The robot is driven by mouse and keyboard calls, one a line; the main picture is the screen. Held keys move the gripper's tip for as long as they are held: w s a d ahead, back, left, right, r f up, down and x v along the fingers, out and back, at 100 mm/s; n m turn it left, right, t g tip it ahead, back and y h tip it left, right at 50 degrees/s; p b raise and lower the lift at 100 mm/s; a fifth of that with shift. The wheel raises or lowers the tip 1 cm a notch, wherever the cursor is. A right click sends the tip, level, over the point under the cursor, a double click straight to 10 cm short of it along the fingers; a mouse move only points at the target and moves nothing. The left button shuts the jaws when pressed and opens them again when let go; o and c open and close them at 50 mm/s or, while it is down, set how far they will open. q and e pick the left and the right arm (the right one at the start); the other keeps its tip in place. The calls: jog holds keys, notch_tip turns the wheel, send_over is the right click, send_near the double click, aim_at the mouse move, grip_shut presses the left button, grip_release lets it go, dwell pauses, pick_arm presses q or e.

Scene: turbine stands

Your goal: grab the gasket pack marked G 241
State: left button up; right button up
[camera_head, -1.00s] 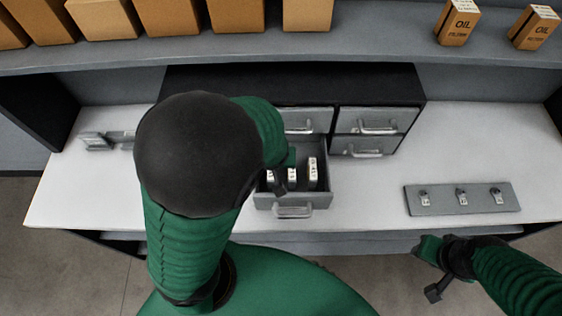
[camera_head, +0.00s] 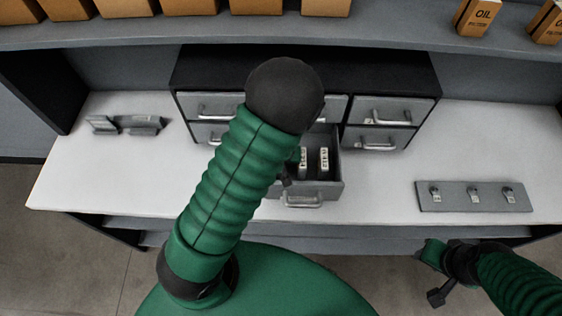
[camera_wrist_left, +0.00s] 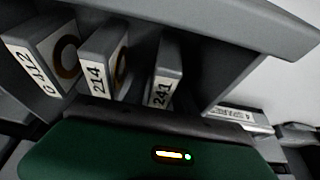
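The gasket pack marked 241 (camera_wrist_left: 165,86) stands upright at the right of a row of packs in the left wrist view, the first part of its label cut off. Beside it are the pack marked 214 (camera_wrist_left: 97,76) and the pack marked G 412 (camera_wrist_left: 42,68). In the head view the 412 pack (camera_head: 324,159) and the 214 pack (camera_head: 303,158) show in the open drawer (camera_head: 318,190); my left arm hides the 241 pack. My left gripper (camera_head: 286,178) is at the drawer's left side, mostly hidden, its fingers unclear. My right gripper (camera_head: 436,275) hangs empty in front of the bench.
The drawer cabinet (camera_head: 300,62) stands at the back of the white bench (camera_head: 80,185). A grey plate with several tagged fittings (camera_head: 474,196) lies at right. Grey metal parts (camera_head: 126,125) lie at left. The bench is clear between these.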

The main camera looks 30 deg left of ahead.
pick_arm(q)
jog(key=shift+w+f, duration=0.15)
jog(key=shift+w, duration=0.05)
jog(key=shift+s+f, duration=0.1)
jog(key=shift+f, duration=0.05)
dwell(0.4)
jog(key=shift+c, duration=0.4)
grip_shut()
